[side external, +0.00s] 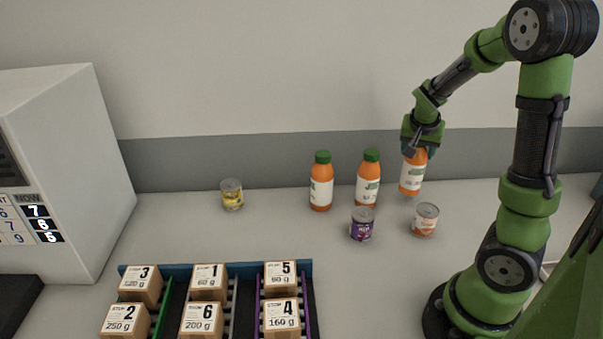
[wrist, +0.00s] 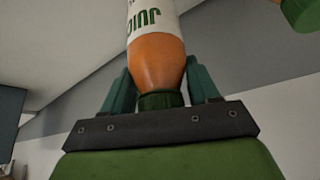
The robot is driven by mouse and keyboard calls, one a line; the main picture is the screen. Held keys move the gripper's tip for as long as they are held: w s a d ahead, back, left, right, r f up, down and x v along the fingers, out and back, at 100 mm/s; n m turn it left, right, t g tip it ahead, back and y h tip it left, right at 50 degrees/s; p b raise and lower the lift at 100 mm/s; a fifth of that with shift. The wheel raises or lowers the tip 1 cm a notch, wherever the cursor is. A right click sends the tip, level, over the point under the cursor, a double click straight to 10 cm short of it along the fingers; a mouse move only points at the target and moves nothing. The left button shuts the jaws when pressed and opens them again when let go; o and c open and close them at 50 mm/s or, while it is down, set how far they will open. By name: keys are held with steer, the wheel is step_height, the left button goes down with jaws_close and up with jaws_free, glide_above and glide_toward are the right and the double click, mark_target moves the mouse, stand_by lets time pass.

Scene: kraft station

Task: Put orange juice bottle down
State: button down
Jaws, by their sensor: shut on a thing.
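An orange juice bottle (side external: 412,172) with a white label hangs upright below my gripper (side external: 421,143), at the right end of a row of bottles. My gripper is shut on its neck and cap end. In the wrist view the bottle (wrist: 156,60) sits between the two teal fingers of my gripper (wrist: 160,92), with its green cap near the palm. Whether its base touches the table cannot be told for certain. Two more orange juice bottles stand to its left, one nearer (side external: 368,178) and one farther (side external: 321,181).
A rack (side external: 245,268) with numbered boxes is at the front. The counter (side external: 275,220) between is clear.

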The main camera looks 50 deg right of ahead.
steer(key=shift+f, duration=1.7)
steer(key=shift+c, duration=1.4)
jaws_free()
steer(key=shift+f, duration=0.15)
steer(key=v, duration=1.2)
steer(key=a+r+n+t+y, duration=0.1)
steer(key=a+n+y, duration=0.1)
steer(key=a, duration=0.7)
steer(key=s+a+r+n+t+y, duration=0.1)
steer(key=a+n+t+y, duration=0.1)
steer(key=a+n, duration=0.3)
steer(key=s+a+r+n+t+y, duration=0.1)
steer(key=a+r+n+t+y, duration=0.1)
steer(key=a, duration=1)
steer(key=shift+a+n+y, duration=0.35)
steer(key=shift+n+y, duration=0.35)
steer(key=shift+y, duration=0.2)
steer(key=shift+w+r, duration=0.1)
